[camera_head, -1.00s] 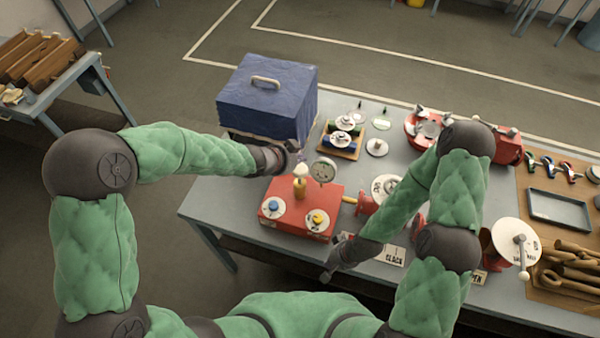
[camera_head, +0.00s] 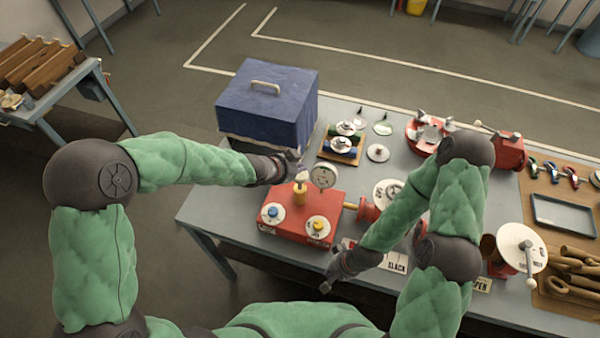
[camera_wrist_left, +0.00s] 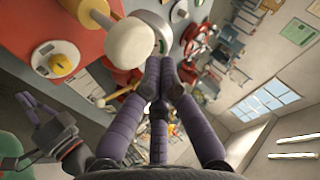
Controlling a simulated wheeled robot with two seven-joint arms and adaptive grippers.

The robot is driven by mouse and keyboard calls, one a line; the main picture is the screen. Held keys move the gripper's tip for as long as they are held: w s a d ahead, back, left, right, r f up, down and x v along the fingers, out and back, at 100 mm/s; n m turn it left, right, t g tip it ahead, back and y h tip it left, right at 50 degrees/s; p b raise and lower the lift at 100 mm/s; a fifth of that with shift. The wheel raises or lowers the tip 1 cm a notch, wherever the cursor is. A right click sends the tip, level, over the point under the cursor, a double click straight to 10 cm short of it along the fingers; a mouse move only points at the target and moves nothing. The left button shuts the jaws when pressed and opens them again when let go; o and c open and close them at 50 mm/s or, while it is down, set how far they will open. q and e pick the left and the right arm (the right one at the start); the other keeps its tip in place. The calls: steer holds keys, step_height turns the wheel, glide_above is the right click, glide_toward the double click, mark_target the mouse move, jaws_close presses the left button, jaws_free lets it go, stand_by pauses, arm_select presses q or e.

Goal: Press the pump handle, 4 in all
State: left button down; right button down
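The pump handle is a white knob (camera_head: 302,177) on a short yellow stem (camera_head: 299,193), standing on a red box (camera_head: 285,225). The knob looks large in the left wrist view (camera_wrist_left: 130,42). My left gripper (camera_head: 292,162) is at the knob, and its fingertips are together in the left wrist view (camera_wrist_left: 160,72) with nothing between them. They appear close beside or over the knob; contact cannot be told. My right gripper (camera_head: 328,279) is in front of the red box, low near the table's front edge. Its fingers look apart and empty in the left wrist view (camera_wrist_left: 35,104).
A round gauge (camera_head: 324,175) stands right behind the knob. Blue (camera_head: 272,212) and yellow (camera_head: 318,226) buttons on white discs sit on the box. A blue case (camera_head: 268,105) stands behind my left gripper. A crank wheel (camera_head: 521,248) is at the right.

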mark_target(299, 178)
arm_select(q)
steer(key=shift+f, duration=0.1)
stand_by(0.7)
steer(key=shift+f+b, duration=0.3)
steer(key=shift+b, duration=0.15)
steer(key=shift+s+f+b, duration=0.15)
steer(key=shift+f+b, duration=1.85)
steer(key=shift+f, duration=0.2)
stand_by(2.1)
steer(key=shift+r, duration=0.1)
steer(key=shift+r+p, duration=2.3)
steer(key=shift+r, duration=0.2)
steer(key=shift+r+p, duration=2.3)
steer(key=shift+r, duration=0.25)
